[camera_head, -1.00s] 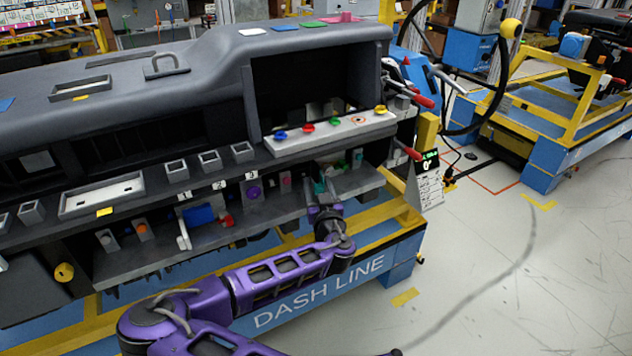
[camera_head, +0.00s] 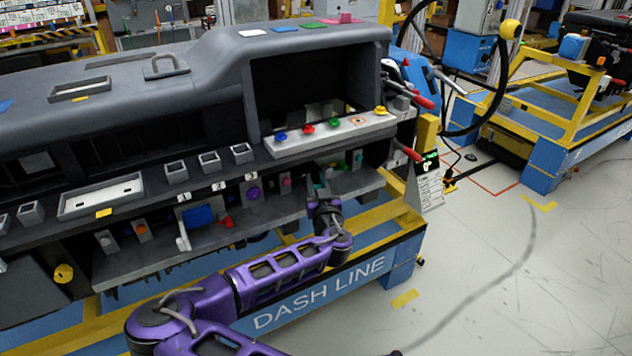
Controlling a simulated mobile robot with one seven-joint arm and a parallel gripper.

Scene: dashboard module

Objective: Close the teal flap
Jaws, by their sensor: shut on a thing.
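The teal flap (camera_head: 317,185) is on the dashboard's lower shelf, right of the middle, and only a small teal patch of it shows. My gripper (camera_head: 322,190) is at the flap, at the end of my purple arm, which reaches up from below. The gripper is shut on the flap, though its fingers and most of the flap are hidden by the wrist. How far open the flap stands cannot be told.
A purple knob (camera_head: 253,194) and a pink button (camera_head: 286,182) sit left of my gripper. A small teal-green part (camera_head: 358,159) is to its right. The upper ledge (camera_head: 340,133) with coloured knobs overhangs. The floor at right is clear.

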